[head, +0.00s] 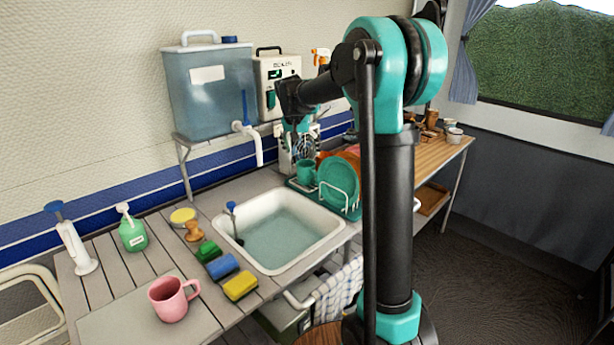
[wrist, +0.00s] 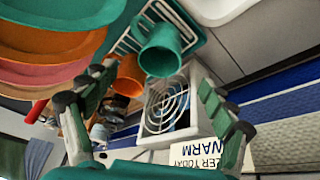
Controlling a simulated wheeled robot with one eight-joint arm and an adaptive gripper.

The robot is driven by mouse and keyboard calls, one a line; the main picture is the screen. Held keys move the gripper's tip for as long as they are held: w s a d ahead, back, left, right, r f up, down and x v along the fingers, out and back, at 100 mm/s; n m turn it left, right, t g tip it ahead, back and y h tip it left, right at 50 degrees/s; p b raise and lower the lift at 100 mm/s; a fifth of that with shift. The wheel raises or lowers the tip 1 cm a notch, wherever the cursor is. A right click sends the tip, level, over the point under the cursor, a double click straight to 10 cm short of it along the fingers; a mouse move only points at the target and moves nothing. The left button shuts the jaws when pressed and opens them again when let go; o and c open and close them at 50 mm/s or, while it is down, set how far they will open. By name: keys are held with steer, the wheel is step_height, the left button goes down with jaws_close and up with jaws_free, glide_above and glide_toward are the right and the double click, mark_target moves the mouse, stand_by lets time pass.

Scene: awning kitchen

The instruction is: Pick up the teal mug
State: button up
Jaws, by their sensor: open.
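The teal mug (head: 305,172) stands at the left end of the dish rack (head: 352,212), next to the plates. In the wrist view the teal mug (wrist: 160,50) shows beyond the fingertips, near the middle top, with the rack's wires beside it. My gripper (wrist: 157,85) is open and empty, its two green fingers spread wide either side of the view's middle. In the head view my gripper (head: 299,128) is above the mug, pointing down, and partly merges with the things behind it. The mug is apart from the fingers.
Teal and orange plates (head: 341,178) stand close beside the mug. An orange cup (wrist: 128,76) and a white box fan (wrist: 166,104) are near it. The sink (head: 278,230) lies left of the rack. A pink mug (head: 173,298) stands at the front left.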

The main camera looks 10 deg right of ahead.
mark_target(306, 165)
steer(key=shift+w+x, duration=0.15)
steer(key=shift+x, duration=2.2)
steer(key=shift+w+x, duration=0.15)
steer(key=shift+x, duration=2.2)
steer(key=shift+r, duration=0.15)
steer(key=shift+c, duration=0.4)
steer(key=c, duration=1.2)
